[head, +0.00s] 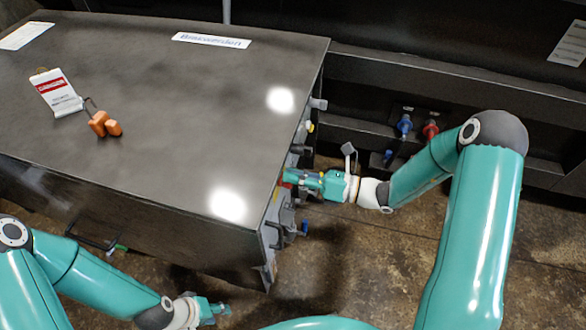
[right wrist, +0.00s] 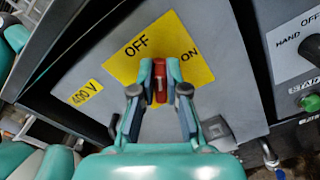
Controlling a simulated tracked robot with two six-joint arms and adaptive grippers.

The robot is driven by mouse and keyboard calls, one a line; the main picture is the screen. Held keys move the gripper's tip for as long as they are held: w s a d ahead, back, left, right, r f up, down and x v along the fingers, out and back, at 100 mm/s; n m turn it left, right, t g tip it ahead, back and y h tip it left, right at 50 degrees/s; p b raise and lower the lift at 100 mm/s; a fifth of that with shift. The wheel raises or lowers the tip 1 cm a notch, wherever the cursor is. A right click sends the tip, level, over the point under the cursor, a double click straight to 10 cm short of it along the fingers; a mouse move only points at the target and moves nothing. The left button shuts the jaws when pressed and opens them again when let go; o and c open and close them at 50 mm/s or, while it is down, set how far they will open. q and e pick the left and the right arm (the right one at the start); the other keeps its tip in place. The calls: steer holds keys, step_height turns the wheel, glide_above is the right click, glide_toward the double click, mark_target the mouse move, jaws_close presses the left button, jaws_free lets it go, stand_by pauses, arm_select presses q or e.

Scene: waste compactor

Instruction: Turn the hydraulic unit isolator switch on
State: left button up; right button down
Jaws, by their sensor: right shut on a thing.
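The isolator switch has a red handle (right wrist: 160,80) on a yellow plate (right wrist: 197,72) marked OFF and ON. In the right wrist view the handle points up the picture, between the two words. My right gripper (right wrist: 160,92) is shut on the red handle, one finger on each side. In the head view the right gripper (head: 300,178) is at the right-hand side of the cabinet (head: 150,130), and the handle is hard to make out there. My left gripper (head: 216,309) is low in the head view, in front of the cabinet and away from the switch. Its finger opening is too small to tell.
A red-and-white tag (head: 56,90) and an orange padlock (head: 104,124) lie on the cabinet top. In the right wrist view, a black HAND/OFF knob (right wrist: 310,48) and a green button (right wrist: 310,102) are to the right. Blue and red fittings (head: 430,130) are behind the right arm.

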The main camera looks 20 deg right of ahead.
steer(key=shift+w+d+f+m+p, duration=0.1)
steer(key=shift+w+f+m+p, duration=0.1)
steer(key=shift+m+p, duration=1.25)
steer(key=shift+w+d+f+m+p, duration=0.15)
steer(key=shift+m+p, duration=0.4)
steer(key=shift+m, duration=1.75)
steer(key=shift+w+d+f+m+p, duration=0.1)
steer(key=shift+f+m+p, duration=0.1)
steer(key=shift+m+p, duration=1.25)
steer(key=shift+m+b, duration=0.45)
steer(key=shift+m, duration=0.05)
steer(key=c, duration=1.2)
jaws_free()
steer(key=shift+f, duration=0.15)
steer(key=shift+a, duration=0.1)
steer(key=shift+s, duration=0.1)
